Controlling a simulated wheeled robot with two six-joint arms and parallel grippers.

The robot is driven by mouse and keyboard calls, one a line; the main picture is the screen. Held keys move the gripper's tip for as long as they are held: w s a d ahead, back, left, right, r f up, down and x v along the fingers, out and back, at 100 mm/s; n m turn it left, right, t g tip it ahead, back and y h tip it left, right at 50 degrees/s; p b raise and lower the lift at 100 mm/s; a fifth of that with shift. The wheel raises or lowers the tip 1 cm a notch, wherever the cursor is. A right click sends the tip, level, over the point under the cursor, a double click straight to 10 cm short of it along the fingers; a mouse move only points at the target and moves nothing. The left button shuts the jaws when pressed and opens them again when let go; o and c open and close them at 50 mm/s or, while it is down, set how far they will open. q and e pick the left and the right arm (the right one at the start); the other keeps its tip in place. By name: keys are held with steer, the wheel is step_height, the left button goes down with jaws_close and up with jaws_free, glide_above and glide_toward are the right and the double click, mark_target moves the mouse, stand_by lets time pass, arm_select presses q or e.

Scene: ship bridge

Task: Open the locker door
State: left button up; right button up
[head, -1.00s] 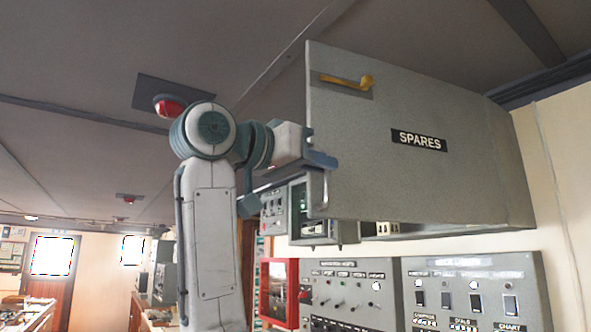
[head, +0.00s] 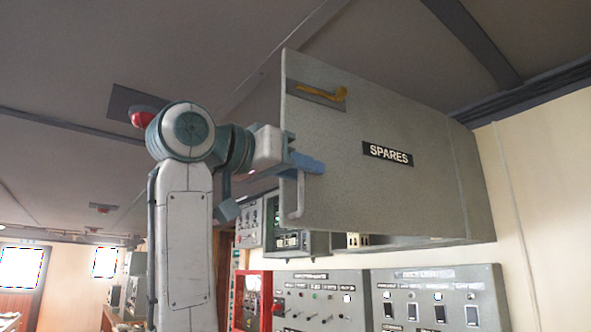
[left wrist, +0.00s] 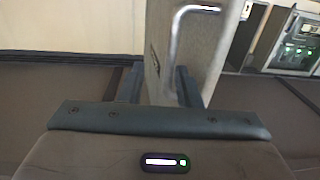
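The grey locker door (head: 350,170) carries a black SPARES plate (head: 387,154) and a yellow lever (head: 318,92) at its upper left. A pale bar handle (head: 297,195) is at its lower left; it also shows in the left wrist view (left wrist: 177,45). I cannot tell whether the door is shut or slightly ajar. My left gripper (head: 308,163) is at the upper end of the handle. In the left wrist view, its fingers (left wrist: 158,86) are spread apart, with the handle's end between them; contact is unclear. My right gripper is not in view.
Control panels (head: 440,295) and a red box (head: 252,300) are on the wall below the locker. A grey instrument unit (head: 290,240) hangs just under the door's left end. The ceiling (head: 200,40) is close above. The room is open to the left.

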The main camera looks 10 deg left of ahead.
arm_select(q)
steer(key=shift+f, duration=0.1)
steer(key=b+v, duration=0.5)
steer(key=v, duration=0.5)
steer(key=shift+s+a, duration=0.2)
steer(key=shift+s, duration=0.1)
steer(key=shift+d, duration=0.1)
